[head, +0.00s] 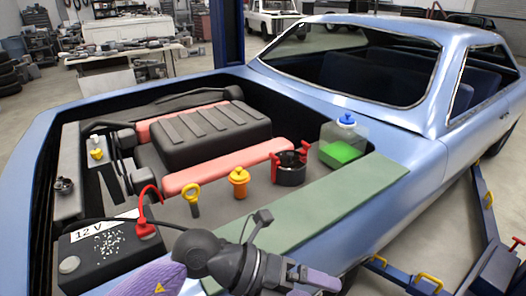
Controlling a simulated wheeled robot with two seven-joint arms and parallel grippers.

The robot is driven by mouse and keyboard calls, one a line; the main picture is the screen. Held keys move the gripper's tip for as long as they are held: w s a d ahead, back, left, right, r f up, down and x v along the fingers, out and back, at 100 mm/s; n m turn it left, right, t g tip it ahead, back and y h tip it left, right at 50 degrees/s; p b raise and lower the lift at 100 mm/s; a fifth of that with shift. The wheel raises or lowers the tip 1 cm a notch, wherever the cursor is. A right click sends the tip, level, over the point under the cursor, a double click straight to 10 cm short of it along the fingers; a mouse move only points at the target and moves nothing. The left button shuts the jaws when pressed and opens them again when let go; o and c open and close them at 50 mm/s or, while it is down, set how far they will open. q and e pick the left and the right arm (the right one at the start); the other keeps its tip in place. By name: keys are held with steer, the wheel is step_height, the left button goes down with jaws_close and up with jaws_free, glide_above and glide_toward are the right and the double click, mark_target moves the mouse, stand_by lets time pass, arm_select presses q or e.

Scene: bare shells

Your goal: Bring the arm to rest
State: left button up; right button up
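My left arm (200,250), dark grey with purple covers, comes in along the bottom edge and bends to the right in front of the car. Its wrist end, with what seems to be my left gripper (315,279), is low in the picture beside the green cover on the fender. The fingers are not clear enough to tell open from shut, and I see nothing held. My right gripper is out of the picture.
The blue car's open engine bay holds a 12 V battery (105,255) with pale specks, a yellow dipstick handle (191,193), a yellow cap (238,182), a black reservoir with red clips (290,168) and a green-filled bottle (343,143). A green cover (330,205) lies along the fender.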

arm_select(q)
step_height(320, 180, up, 9)
steer(key=w+n+t+h, duration=0.1)
steer(key=n+t+h, duration=0.5)
steer(key=n+h, duration=0.1)
steer(key=w+a+r+n+t+y, duration=0.2)
steer(key=w+a+n+t+y, duration=0.3)
steer(key=n+t, duration=0.65)
steer(key=a+f+n+t+y, duration=0.1)
steer(key=a+f+n+y, duration=1)
steer(key=n+y, duration=0.35)
steer(key=s+a+f+n+g, duration=0.2)
steer(key=s+a+f+g, duration=0.1)
steer(key=s+f+g, duration=0.5)
steer(key=s+a+f+n+g, duration=0.2)
steer(key=s+f+g, duration=0.4)
steer(key=s+f, duration=0.3)
steer(key=s+f+g+b, duration=0.2)
steer(key=s+f+b, duration=0.15)
steer(key=f, duration=1.65)
steer(key=s+a+f+b, duration=0.2)
steer(key=s+a+f, duration=0.1)
steer(key=s+f, duration=0.9)
steer(key=shift+s+a+m+g+y, duration=0.25)
steer(key=shift+s+m+g+y, duration=0.15)
steer(key=shift+s, duration=0.35)
